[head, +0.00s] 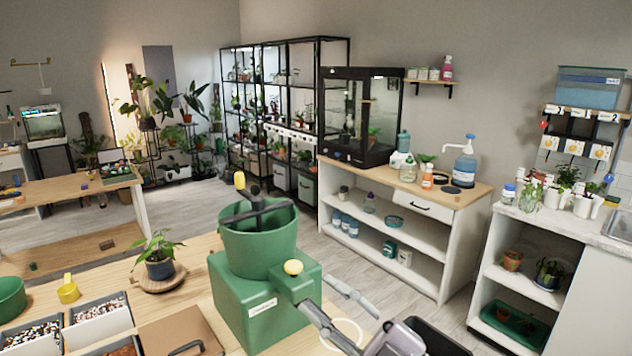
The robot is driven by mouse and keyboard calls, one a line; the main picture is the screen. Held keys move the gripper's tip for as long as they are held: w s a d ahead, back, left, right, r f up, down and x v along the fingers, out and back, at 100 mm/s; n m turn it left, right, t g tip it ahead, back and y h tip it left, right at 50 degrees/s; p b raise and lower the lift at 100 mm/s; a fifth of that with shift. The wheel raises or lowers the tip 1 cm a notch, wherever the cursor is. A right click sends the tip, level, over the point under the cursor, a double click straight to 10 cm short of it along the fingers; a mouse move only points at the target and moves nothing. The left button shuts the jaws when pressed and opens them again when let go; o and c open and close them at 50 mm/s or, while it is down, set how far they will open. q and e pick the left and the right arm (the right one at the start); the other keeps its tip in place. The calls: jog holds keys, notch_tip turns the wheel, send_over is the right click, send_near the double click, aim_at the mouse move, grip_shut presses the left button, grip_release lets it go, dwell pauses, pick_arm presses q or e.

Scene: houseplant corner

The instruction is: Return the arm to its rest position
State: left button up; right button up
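My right gripper (395,340) shows at the bottom edge, right of the centre, as a grey housing cut off by the frame. It is at the lower right of a green potting machine (262,312). A dark grey bar runs between the housing and the machine's side; I cannot tell whether they touch. My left gripper is not in view.
A potted plant (160,266) stands on a wooden saucer left of the machine. A yellow cup (68,290) and soil-filled trays (98,312) are further left. A white shelf unit (400,230) stands behind. Open floor (200,208) lies between the benches.

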jog(key=w+d+f+m+t+h, duration=0.2)
jog(key=w+d+m+t+h, duration=0.1)
jog(key=d+m+t+h, duration=0.6)
jog(key=s+d+f+m+g+h, duration=0.2)
jog(key=d+f+m+g+h, duration=0.3)
jog(key=f, duration=0.4)
jog(key=s+d+f+m+g+h, duration=0.2)
jog(key=d+f+m+h, duration=0.35)
jog(key=f, duration=0.25)
jog(key=s+a+f+g, duration=0.1)
jog(key=s+f+g, duration=0.6)
jog(key=s, duration=0.4)
jog(key=s+f+g, duration=0.4)
jog(key=s+f, duration=0.6)
jog(key=s, duration=0.1)
notch_tip(320, 180, down, 25)
jog(key=s+g, duration=0.1)
jog(key=g, duration=0.1)
jog(key=s+d+f, duration=0.3)
jog(key=s+f, duration=1.3)
jog(key=s, duration=0.1)
jog(key=shift+f+g, duration=0.2)
jog(key=shift+g, duration=0.2)
